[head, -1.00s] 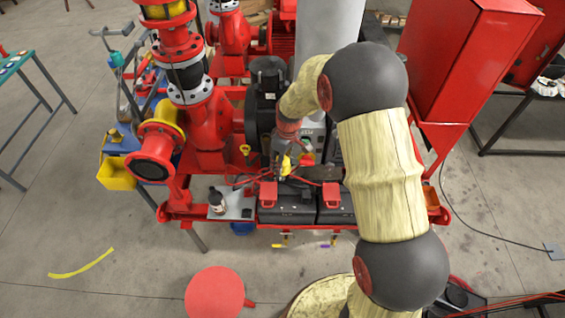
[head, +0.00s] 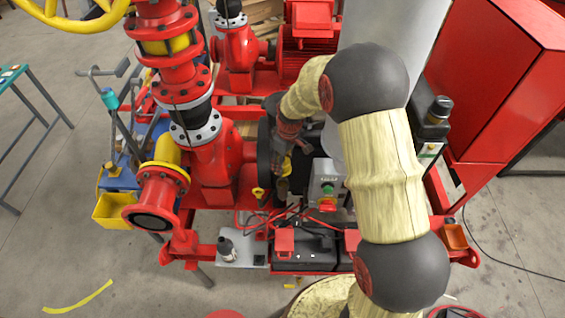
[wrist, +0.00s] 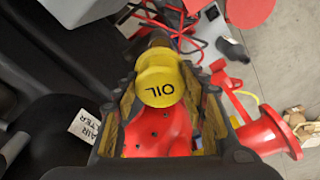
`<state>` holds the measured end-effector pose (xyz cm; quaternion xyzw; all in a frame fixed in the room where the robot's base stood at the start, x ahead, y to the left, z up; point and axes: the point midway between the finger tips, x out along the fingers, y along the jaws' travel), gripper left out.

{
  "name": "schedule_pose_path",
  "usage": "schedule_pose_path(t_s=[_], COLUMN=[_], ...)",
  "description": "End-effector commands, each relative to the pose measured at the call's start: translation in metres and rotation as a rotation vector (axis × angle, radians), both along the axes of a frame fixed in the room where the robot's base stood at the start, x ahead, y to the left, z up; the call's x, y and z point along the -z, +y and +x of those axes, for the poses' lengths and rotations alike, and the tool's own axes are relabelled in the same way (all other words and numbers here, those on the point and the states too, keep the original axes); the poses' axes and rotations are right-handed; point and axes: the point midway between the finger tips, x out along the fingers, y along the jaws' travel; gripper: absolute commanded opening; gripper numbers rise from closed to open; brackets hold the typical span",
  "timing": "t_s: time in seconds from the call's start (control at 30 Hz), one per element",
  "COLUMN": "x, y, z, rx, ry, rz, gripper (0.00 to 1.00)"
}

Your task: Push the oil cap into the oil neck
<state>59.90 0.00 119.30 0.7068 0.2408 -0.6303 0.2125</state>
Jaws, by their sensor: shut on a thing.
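The yellow oil cap (wrist: 160,85), marked "OIL", sits between the fingers of my gripper (wrist: 168,92) in the wrist view. The word appears upside down. My gripper is shut on the cap. In the head view, my gripper (head: 284,172) is low beside the dark engine housing, left of the grey control box (head: 326,180). The cap is hard to make out there. I cannot clearly identify the oil neck in either view. A dark round part shows just beyond the cap in the wrist view, but I cannot tell what it is.
Red pump piping (head: 205,150) stands left of my gripper. Batteries (head: 305,252) with red cables lie in front of it. A dark bottle (head: 226,248) stands on a grey plate. A yellow-handled part (head: 258,193) is close on the left. A red cabinet (head: 495,80) stands at right.

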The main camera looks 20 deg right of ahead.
Motion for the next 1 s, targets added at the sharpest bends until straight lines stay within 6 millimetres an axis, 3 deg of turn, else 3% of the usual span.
schedule_pose_path(t_s=[0.73, 1.0], x=[0.057, 0.052], y=[0.000, 0.000], z=[0.000, 0.000], rx=[0.001, 0.000], ry=[0.000, 0.000], rz=[0.000, 0.000], gripper=[0.12, 0.12])
